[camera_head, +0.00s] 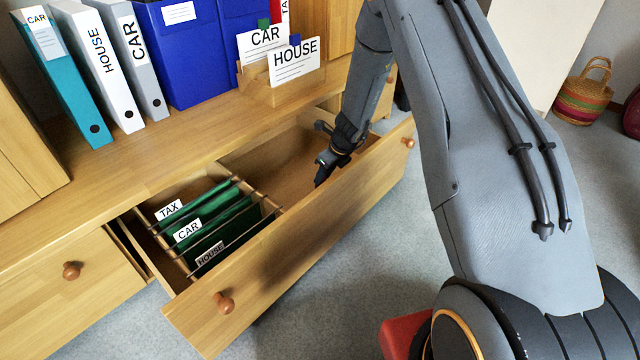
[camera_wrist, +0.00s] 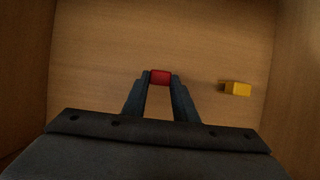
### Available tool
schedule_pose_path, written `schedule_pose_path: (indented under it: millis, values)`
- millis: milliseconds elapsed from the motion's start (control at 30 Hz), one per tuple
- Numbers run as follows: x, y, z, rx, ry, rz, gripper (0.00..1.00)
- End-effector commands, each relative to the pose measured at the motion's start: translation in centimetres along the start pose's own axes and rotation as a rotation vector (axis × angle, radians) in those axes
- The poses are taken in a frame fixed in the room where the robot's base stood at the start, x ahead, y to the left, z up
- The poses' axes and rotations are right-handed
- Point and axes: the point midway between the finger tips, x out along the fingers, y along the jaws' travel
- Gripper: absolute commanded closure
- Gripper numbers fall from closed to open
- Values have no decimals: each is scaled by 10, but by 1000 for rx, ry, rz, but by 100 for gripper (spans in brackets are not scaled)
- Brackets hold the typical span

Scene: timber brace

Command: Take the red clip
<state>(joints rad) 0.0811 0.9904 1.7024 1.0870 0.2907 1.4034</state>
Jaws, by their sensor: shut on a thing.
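In the wrist view, the red clip (camera_wrist: 160,77) sits between the two fingertips of my gripper (camera_wrist: 160,84). The jaws are shut on it, and the wooden drawer floor shows behind. I cannot tell whether the clip touches the floor. In the head view, my gripper (camera_head: 328,163) reaches down into the right part of the open drawer (camera_head: 290,262). The clip cannot be made out in that view.
Green hanging files (camera_head: 215,220) fill the drawer's left part. A wooden card holder (camera_head: 290,90) and binders (camera_head: 190,50) stand on the top behind.

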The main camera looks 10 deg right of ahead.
Motion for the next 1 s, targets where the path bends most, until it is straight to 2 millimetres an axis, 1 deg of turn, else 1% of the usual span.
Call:
schedule_pose_path:
  millis: [1000]
  values:
    - [-18, 0, 7, -1, 0, 0, 100]
